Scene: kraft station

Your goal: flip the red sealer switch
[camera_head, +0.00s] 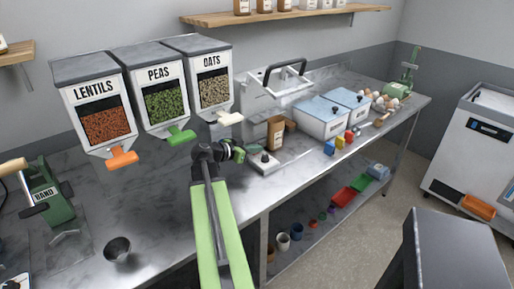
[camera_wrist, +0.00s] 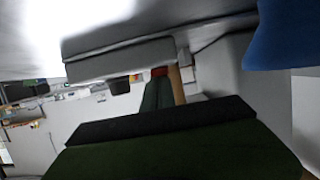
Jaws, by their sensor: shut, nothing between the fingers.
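My gripper (camera_head: 240,153) is shut and empty, held over the counter at the middle of the head view and pointing right. A large pale machine with a dark bar handle (camera_head: 280,88) stands behind. In the wrist view a dark green finger (camera_wrist: 170,148) fills the bottom. A small red patch (camera_wrist: 159,72) shows beyond it; I cannot tell if this is the sealer switch. No red switch is clear in the head view.
Dispensers of lentils (camera_head: 104,126), peas (camera_head: 165,105) and oats (camera_head: 214,91) stand left, their spouts near my arm. Pale-blue-lidded bins (camera_head: 322,117) and small coloured items stand right. The counter between the cup and my arm is clear.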

